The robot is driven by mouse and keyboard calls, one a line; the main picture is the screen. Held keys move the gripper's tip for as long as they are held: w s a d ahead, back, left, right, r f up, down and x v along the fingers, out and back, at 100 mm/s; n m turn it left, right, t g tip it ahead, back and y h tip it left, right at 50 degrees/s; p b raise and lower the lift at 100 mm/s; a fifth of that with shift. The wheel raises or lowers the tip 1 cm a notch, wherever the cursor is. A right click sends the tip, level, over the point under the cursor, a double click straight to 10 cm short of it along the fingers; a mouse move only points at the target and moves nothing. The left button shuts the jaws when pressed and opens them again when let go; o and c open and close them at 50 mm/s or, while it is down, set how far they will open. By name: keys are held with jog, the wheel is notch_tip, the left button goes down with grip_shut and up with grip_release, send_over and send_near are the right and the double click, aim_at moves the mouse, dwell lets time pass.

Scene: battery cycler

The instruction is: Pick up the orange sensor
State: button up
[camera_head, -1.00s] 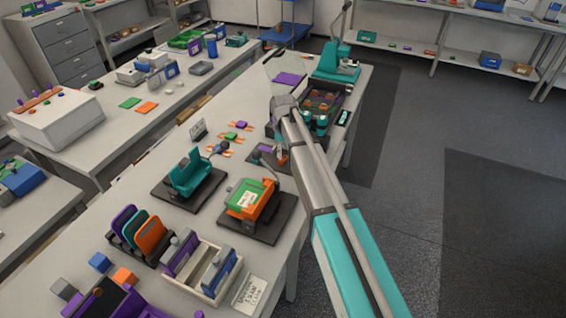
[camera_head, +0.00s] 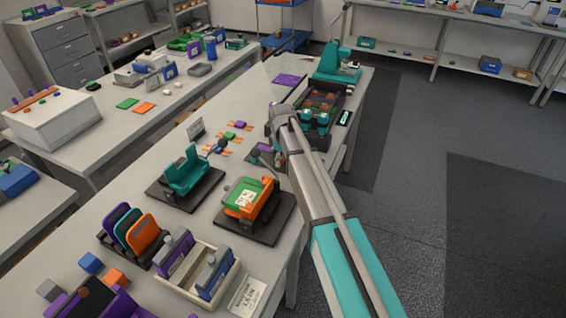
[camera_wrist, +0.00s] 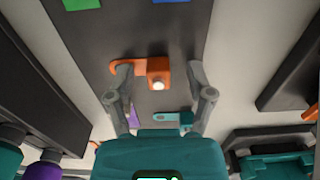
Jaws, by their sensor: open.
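The orange sensor (camera_wrist: 158,72), a small block with a hooked arm to its left and a pale round knob, lies on a dark mat (camera_wrist: 95,45) in the wrist view. My gripper (camera_wrist: 156,84) is open, with one finger to each side of the block. The fingers look apart from it; the height gap is hard to judge. A small teal piece (camera_wrist: 168,117) and a partly hidden purple piece (camera_wrist: 133,115) lie nearer my palm. In the head view my arm hides the orange sensor and most of my gripper.
Green (camera_wrist: 82,4) and blue (camera_wrist: 171,1) pieces lie farther up the mat. In the head view, a teal device (camera_head: 187,172) and a green-orange device (camera_head: 246,196) stand left of my arm. A dark tray (camera_head: 322,103) lies beyond. Open floor is at right.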

aim_at(282, 159)
jog(key=shift+c, duration=0.2)
jog(key=c, duration=0.9)
jog(key=shift+r, duration=0.2)
notch_tip(282, 159, up, 3)
jog(key=p, duration=0.3)
jog(key=s+d+r+p, duration=0.2)
jog(key=s+r+p, duration=0.7)
jog(key=s, duration=0.4)
jog(key=shift+s+d+r+p, duration=0.3)
jog(key=shift+s+p, duration=0.1)
jog(key=shift+p, duration=0.1)
jog(key=shift+f, duration=0.1)
jog(key=shift+w+f+b, duration=0.1)
jog(key=shift+f+b, duration=0.15)
jog(key=shift+b, duration=0.05)
